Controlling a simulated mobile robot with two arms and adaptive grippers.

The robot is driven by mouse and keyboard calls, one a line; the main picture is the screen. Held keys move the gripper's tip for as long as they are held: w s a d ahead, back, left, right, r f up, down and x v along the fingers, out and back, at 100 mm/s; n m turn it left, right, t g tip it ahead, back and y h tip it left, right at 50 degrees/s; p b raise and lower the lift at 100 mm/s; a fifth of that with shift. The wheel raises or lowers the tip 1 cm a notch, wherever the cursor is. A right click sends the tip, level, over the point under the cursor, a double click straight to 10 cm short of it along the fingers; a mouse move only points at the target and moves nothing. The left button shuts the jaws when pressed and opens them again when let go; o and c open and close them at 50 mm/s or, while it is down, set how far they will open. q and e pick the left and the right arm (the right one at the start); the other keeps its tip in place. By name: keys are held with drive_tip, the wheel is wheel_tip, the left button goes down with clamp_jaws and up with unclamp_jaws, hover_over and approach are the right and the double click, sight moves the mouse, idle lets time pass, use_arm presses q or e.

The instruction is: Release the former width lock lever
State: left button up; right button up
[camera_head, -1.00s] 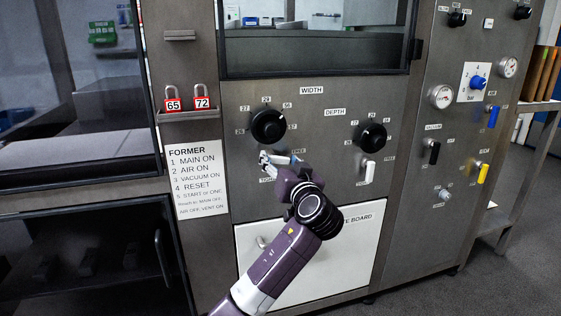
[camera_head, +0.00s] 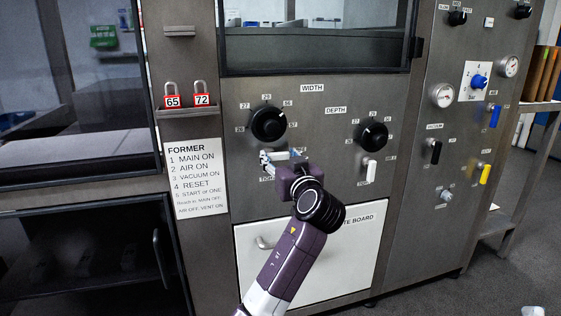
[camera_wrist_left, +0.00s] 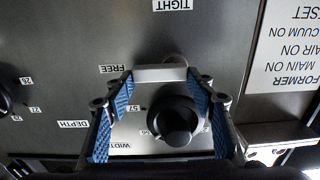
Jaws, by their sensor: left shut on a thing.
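The width lock lever (camera_wrist_left: 160,73) is a pale bar below the black WIDTH knob (camera_head: 268,125) on the grey former panel. In the left wrist view, which is upside down, the lever lies crosswise with its left end towards the FREE label (camera_wrist_left: 113,69); the TIGHT label (camera_wrist_left: 172,5) is at the top. My left gripper (camera_wrist_left: 159,82) has its blue pads at the two ends of the bar and is shut on it. In the head view my left gripper (camera_head: 279,161) partly hides the lever and the labels around it. My right gripper is not in view.
The DEPTH knob (camera_head: 371,135) and its white, upright lever (camera_head: 370,169) are to the right. Padlocks 65 (camera_head: 172,101) and 72 (camera_head: 201,99) stand on a small ledge at the left. A white board with a handle (camera_head: 262,243) is below.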

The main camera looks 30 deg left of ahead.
use_arm(q)
drive_tip(key=o, duration=1.2)
drive_tip(key=shift+c, duration=0.2)
drive_tip(key=v, duration=1.2)
